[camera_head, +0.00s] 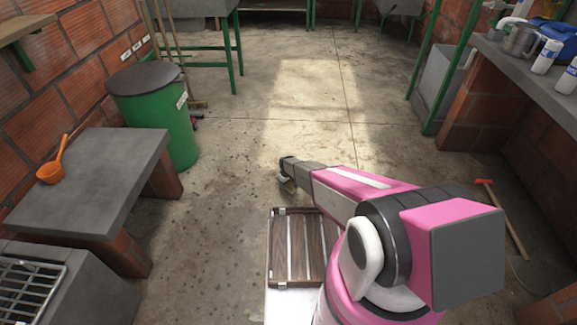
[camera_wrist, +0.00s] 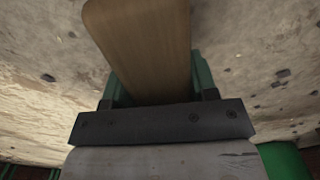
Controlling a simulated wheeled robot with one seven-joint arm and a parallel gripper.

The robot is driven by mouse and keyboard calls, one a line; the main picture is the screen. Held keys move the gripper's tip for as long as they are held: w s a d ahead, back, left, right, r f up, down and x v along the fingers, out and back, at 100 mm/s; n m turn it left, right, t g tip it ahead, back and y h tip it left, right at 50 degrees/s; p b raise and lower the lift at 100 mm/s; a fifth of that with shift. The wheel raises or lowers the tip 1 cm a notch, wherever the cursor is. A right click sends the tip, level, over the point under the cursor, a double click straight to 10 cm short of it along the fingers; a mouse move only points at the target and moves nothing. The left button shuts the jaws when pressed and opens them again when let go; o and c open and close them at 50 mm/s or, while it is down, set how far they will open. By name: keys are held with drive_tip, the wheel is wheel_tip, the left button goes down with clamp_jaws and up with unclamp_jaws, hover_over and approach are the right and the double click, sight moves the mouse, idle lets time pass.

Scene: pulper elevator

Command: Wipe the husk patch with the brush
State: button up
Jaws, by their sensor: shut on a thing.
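My gripper (camera_head: 287,172) is at the end of my pink arm, over the floor in the middle of the head view. It is shut on the brush (camera_head: 289,187), of which only a small part shows below it. In the wrist view, the brush's brown wooden part (camera_wrist: 142,45) runs up from between the dark green sides of my gripper (camera_wrist: 155,90). The bristles are not clearly visible. Dark specks (camera_head: 224,190) lie scattered on the concrete floor left of my gripper. I cannot tell the husk patch's exact edges, or whether the brush touches the floor.
A grey bench (camera_head: 95,175) with an orange ladle (camera_head: 54,160) stands left, near a green bin (camera_head: 158,115). A counter (camera_head: 525,70) is at right. A red-topped stick (camera_head: 503,220) lies there. The middle floor is clear.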

drive_tip(key=shift+r, duration=2.6)
